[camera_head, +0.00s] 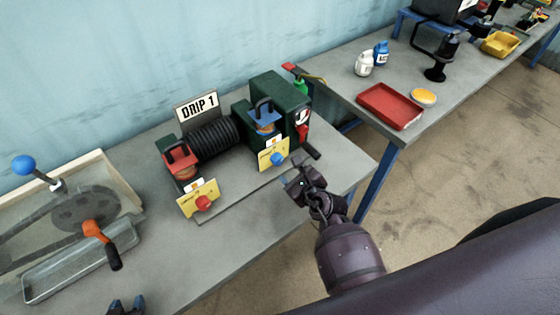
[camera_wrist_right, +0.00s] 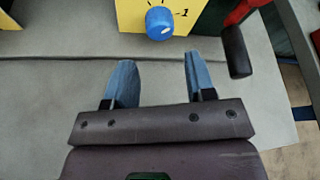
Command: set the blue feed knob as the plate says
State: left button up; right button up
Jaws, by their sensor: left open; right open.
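The blue feed knob (camera_head: 277,159) sits on a yellow plate (camera_head: 265,153) at the front of the right-hand green unit. In the right wrist view the blue knob (camera_wrist_right: 160,23) is at the top, with a "1" mark to its right on the yellow plate (camera_wrist_right: 130,12). My right gripper (camera_wrist_right: 155,80) is open and empty, its fingers pointing at the knob but apart from it. It also shows in the head view (camera_head: 293,180), just below the knob. My left gripper (camera_head: 126,307) is open at the bottom edge, mostly cut off.
A red knob (camera_head: 203,202) on another yellow plate is to the left. A dark lever handle (camera_wrist_right: 236,52) stands right of the knob. A grey machine with an orange-and-black crank (camera_head: 101,243) is at far left. A red tray (camera_head: 390,106) lies on the other bench.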

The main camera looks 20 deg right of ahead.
aim_at(280, 162)
pick_arm(q)
jog(key=shift+w+r, duration=0.2)
jog(key=shift+w, duration=0.05)
pick_arm(e)
jog(key=x, duration=0.7)
jog(key=shift+w, duration=0.35)
jog(key=shift+c, duration=0.4)
jog(key=c, duration=0.6)
jog(key=shift+o, duration=0.2)
jog(key=shift+m+y, duration=0.7)
jog(key=shift+m, duration=0.3)
jog(key=shift+d+m+g+y, duration=0.1)
jog(key=shift+m+g+y, duration=0.4)
jog(key=shift+m+y, duration=0.5)
jog(key=shift+m, duration=0.3)
